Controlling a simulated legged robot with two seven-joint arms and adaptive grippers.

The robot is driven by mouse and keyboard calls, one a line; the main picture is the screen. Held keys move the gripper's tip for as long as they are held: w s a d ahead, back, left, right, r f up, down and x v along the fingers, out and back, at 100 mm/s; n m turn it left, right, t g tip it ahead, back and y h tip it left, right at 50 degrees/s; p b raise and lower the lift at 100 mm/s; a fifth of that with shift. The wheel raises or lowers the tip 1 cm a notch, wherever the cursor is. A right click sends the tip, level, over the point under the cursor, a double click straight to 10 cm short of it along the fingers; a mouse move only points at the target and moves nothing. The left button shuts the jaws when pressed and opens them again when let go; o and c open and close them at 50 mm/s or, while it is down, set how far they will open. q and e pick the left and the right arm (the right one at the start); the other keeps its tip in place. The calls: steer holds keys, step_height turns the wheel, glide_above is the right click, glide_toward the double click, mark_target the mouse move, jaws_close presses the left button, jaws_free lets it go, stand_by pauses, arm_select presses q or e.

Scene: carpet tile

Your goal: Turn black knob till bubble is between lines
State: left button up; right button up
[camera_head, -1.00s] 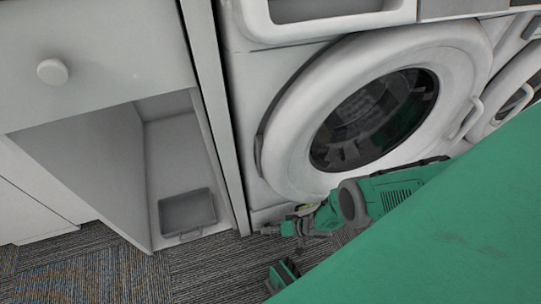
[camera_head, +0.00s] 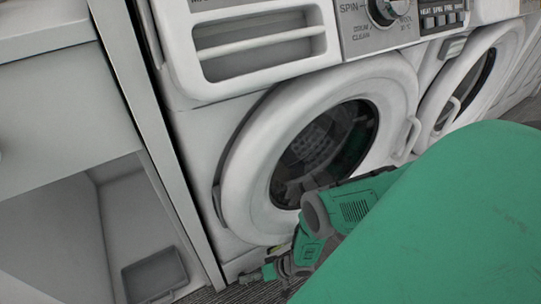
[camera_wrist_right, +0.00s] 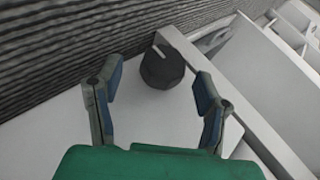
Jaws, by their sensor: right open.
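The black knob (camera_wrist_right: 162,68) shows in the right wrist view, a short dark cylinder beside a white surface close to the striped carpet. My right gripper (camera_wrist_right: 154,85) is open. Its two fingers stand left and right of the knob in that picture, with the knob slightly beyond the tips and clear of both. In the head view my right gripper (camera_head: 262,272) is low at the washing machine's front bottom edge, and the knob cannot be made out there. The bubble and its lines cannot be made out. My left gripper is not in view.
A white washing machine (camera_head: 232,190) with a round door stands ahead, a second machine (camera_head: 490,70) to its right. A cabinet with an open compartment (camera_head: 55,235) holding a grey tray (camera_head: 155,275) stands left. Carpet (camera_wrist_right: 60,50) runs along the base.

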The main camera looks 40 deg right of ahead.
steer(key=v, duration=0.9)
steer(key=shift+s+d, duration=0.15)
steer(key=shift+r, duration=0.1)
